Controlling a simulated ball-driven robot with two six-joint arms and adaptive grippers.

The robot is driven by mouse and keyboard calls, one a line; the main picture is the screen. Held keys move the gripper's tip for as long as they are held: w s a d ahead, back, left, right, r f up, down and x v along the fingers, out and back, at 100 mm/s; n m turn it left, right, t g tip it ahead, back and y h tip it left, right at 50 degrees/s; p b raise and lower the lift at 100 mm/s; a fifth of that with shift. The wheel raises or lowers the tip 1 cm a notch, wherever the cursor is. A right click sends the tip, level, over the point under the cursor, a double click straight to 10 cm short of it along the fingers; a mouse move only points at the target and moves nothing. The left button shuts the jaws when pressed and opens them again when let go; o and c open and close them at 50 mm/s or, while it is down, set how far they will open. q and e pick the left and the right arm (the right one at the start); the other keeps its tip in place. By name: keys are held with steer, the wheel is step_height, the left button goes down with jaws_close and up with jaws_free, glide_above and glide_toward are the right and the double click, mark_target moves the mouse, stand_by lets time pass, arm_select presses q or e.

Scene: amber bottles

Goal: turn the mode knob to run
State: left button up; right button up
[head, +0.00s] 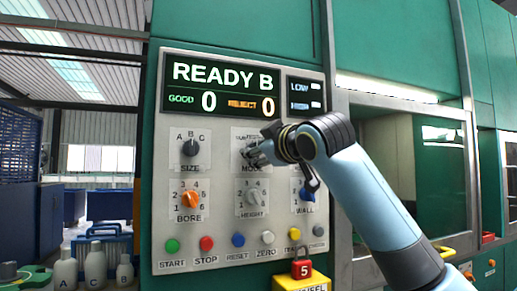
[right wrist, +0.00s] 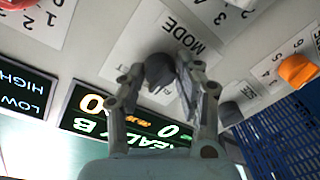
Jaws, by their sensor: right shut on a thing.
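The mode knob is a dark round knob (right wrist: 158,68) on a white plate marked MODE (right wrist: 180,25) in the right wrist view. My right gripper (right wrist: 163,80) has its two fingers on either side of the knob and is shut on it. In the head view the right gripper (head: 256,154) covers most of the knob. The top lettering of its plate (head: 241,133) is only partly readable, so I cannot tell which mode the knob points to. The display (head: 222,88) reads READY B, GOOD 0, REJECT 0. My left gripper is not in view.
Around it are the SIZE knob (head: 190,148), orange BORE knob (head: 190,199), grey HEIGHT knob (head: 256,198) and blue WALL knob (head: 306,194). Pale bottles (head: 95,267) stand at lower left.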

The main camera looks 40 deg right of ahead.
steer(key=shift+r+n+g+p, duration=0.1)
steer(key=shift+n+g+p, duration=0.3)
steer(key=shift+n+p, duration=4.5)
steer(key=shift+m+p, duration=0.7)
steer(key=o, duration=1.1)
steer(key=shift+o, duration=0.2)
steer(key=s+a, duration=0.1)
steer(key=s, duration=0.6)
steer(key=shift+s+a+r, duration=0.15)
steer(key=shift+a, duration=0.05)
